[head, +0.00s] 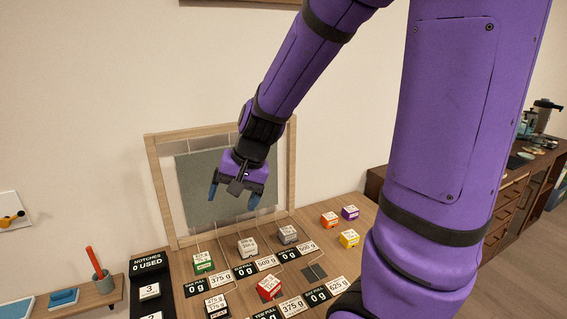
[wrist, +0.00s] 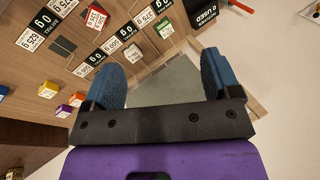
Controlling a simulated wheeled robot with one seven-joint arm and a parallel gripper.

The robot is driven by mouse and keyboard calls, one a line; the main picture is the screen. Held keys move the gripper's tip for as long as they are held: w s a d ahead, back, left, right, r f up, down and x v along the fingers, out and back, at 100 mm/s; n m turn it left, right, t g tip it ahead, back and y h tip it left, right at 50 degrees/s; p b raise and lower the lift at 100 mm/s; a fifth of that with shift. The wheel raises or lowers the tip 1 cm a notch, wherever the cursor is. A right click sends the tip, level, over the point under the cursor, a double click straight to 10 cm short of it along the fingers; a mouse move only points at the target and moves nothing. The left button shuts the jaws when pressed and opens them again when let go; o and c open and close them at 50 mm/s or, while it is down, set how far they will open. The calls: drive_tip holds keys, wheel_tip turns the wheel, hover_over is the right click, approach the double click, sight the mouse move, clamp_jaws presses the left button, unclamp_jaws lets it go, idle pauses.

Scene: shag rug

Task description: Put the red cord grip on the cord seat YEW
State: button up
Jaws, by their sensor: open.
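The red cord grip (head: 268,287), a small block with a white labelled top, sits on the wooden board among the label plates. It also shows in the wrist view (wrist: 96,18). A bare dark square seat (head: 314,272) lies to its right; it also shows in the wrist view (wrist: 62,46). The small lettering is too blurred to tell surely which seat is YEW. My gripper (head: 235,194) is open and empty, with blue fingers, high in front of the grey panel and away from the red grip.
A wood-framed grey panel (head: 205,200) stands behind the board. Green (head: 203,262) and grey (head: 288,234) blocks sit along cords. Orange (head: 330,219), purple (head: 350,212) and yellow (head: 349,238) blocks stand at right. A black notch counter (head: 150,267) is at left.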

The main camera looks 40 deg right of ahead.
drive_tip(key=s+r+n+t+h, duration=0.2)
drive_tip(key=s+r+n, duration=0.4)
drive_tip(key=s+r, duration=0.7)
drive_tip(key=s+h, duration=0.1)
drive_tip(key=s, duration=0.2)
drive_tip(key=shift+n, duration=0.4)
